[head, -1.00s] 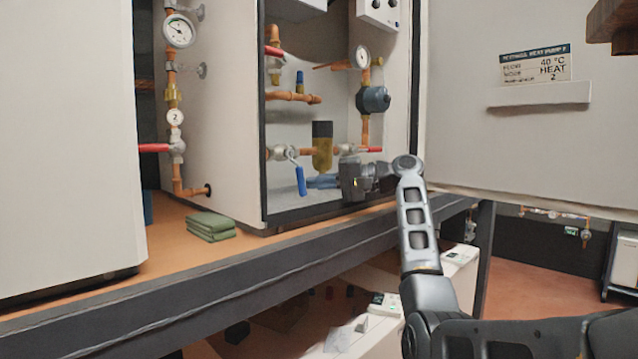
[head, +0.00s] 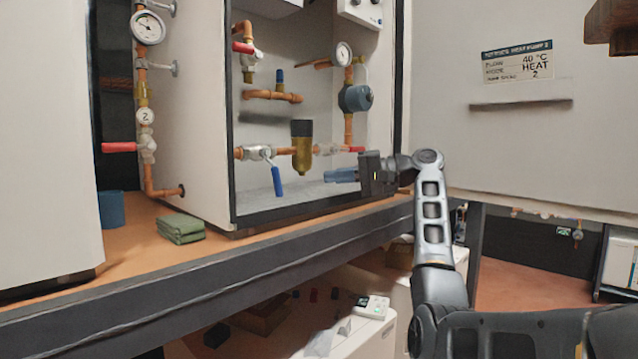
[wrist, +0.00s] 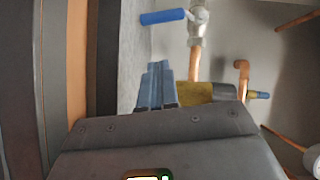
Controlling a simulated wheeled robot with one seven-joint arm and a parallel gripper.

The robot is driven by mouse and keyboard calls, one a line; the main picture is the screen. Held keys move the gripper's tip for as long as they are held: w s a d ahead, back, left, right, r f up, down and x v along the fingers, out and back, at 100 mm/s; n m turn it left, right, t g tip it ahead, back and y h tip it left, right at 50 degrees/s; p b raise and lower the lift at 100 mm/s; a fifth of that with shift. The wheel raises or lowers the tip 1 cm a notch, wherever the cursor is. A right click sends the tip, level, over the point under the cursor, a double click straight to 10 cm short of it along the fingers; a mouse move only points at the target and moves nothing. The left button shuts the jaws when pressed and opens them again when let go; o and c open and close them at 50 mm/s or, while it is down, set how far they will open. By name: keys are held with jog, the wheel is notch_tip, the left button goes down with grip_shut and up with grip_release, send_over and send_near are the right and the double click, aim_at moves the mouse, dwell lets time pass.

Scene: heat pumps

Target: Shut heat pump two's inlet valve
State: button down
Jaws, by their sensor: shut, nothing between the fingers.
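The open cabinet (head: 310,195) is labelled heat pump 2 on its door sign (head: 517,62). Inside, a lower valve (head: 259,153) on a horizontal copper pipe has a blue lever (head: 278,181) hanging down, across the pipe. The blue lever also shows at the top of the wrist view (wrist: 162,17). Right of a brass filter (head: 302,150), another valve (head: 327,149) has a red lever (head: 356,150) along the pipe. No label shows which is the inlet. My gripper (head: 330,175) is shut and empty, pointing left, below and right of the filter, apart from both levers.
An upper red-handled valve (head: 243,47) and a blue pump (head: 356,97) are in the cabinet. Outside left, a red-levered valve (head: 148,149) sits below a round tag 2 (head: 145,116). A green cloth (head: 180,229) lies on the bench. The cabinet floor's front is clear.

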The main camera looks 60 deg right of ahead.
jog(key=shift+v, duration=1.7)
